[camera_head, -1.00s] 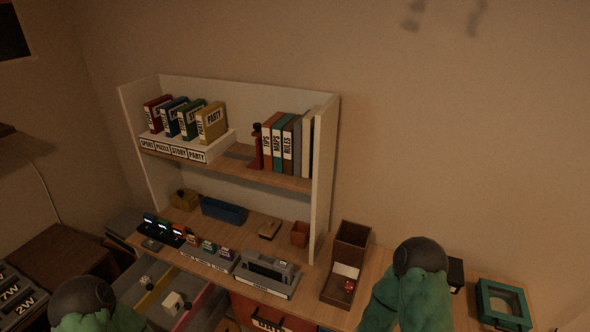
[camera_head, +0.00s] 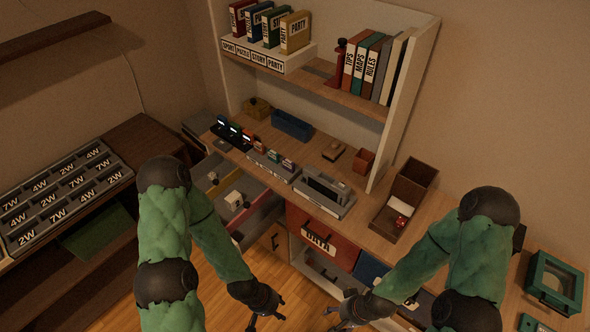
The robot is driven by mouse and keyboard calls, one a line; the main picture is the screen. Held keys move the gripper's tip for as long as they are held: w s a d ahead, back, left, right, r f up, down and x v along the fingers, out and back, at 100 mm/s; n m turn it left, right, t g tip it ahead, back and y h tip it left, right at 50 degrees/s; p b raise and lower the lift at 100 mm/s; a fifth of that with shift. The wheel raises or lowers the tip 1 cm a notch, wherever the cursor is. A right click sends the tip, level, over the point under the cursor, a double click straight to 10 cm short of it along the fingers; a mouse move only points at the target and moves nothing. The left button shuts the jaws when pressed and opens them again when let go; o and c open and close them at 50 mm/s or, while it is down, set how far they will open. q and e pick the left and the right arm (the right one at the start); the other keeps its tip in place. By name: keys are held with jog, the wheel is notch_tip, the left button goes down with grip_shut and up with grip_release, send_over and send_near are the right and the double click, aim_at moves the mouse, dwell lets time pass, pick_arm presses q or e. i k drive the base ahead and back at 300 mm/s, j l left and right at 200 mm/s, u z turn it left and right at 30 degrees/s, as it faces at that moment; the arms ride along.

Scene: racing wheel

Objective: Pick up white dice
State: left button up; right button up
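A white dice (camera_head: 234,199) lies in the open drawer (camera_head: 255,213) at the left of the desk. A smaller pale dice-like item (camera_head: 213,178) lies in the drawer compartment behind it. My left gripper (camera_head: 267,316) hangs low at the bottom middle, in front of and below the drawer. Its fingers are apart and empty. My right gripper (camera_head: 335,318) hangs to the right of it, near the desk's lower front. Its fingers look spread and hold nothing visible. Neither gripper touches the dice.
A brown open box (camera_head: 412,182) with a red dice (camera_head: 401,221) stands on the desk. A grey device (camera_head: 324,191) and small labelled blocks (camera_head: 272,160) line the desk's front edge. The red DATA drawer (camera_head: 322,237) is below. A labelled grey tray (camera_head: 62,193) is at left.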

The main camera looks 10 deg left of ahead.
aim_at(211, 176)
jog(key=j+u, duration=0.3)
jog(key=j, duration=1.3)
jog(key=k, duration=0.05)
